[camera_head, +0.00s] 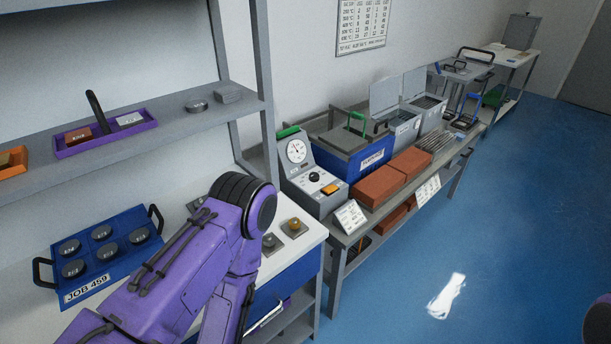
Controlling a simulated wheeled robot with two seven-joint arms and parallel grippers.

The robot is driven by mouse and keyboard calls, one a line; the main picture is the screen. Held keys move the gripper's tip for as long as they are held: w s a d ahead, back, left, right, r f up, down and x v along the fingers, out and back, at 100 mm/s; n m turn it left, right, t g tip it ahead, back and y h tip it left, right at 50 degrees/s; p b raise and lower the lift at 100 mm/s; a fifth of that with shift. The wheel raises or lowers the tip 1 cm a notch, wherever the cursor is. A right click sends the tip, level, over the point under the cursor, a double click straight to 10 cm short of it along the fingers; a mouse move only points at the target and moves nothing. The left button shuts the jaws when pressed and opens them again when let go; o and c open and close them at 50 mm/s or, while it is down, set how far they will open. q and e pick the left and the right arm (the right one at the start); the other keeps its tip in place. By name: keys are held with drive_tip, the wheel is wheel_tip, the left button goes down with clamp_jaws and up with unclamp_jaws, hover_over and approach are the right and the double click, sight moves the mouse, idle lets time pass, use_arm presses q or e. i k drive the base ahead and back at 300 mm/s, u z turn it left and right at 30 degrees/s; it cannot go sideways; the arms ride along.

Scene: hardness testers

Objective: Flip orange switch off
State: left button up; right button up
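The orange switch (331,188) is a small block on the sloped front panel of a grey hardness tester (319,204). It sits to the right of a black knob (314,177) and below a round dial gauge (297,151). The switch is too small here to tell which way it is tipped. A purple arm of mine fills the lower middle of the view, with its dark joint left of and below the tester. Neither of my grippers shows, and nothing is seen touching the switch.
A blue tray (104,262) marked JOB 459 holds several dark discs on the left counter. Small samples (294,227) lie near that counter's right end. A card stand (350,217), brown blocks (393,179) and a blue bin (357,158) are right of the tester. The blue floor in front is open.

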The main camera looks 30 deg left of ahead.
sight(331, 188)
drive_tip(key=u, duration=1.9)
drive_tip(key=k, duration=0.55)
drive_tip(key=z, duration=1.35)
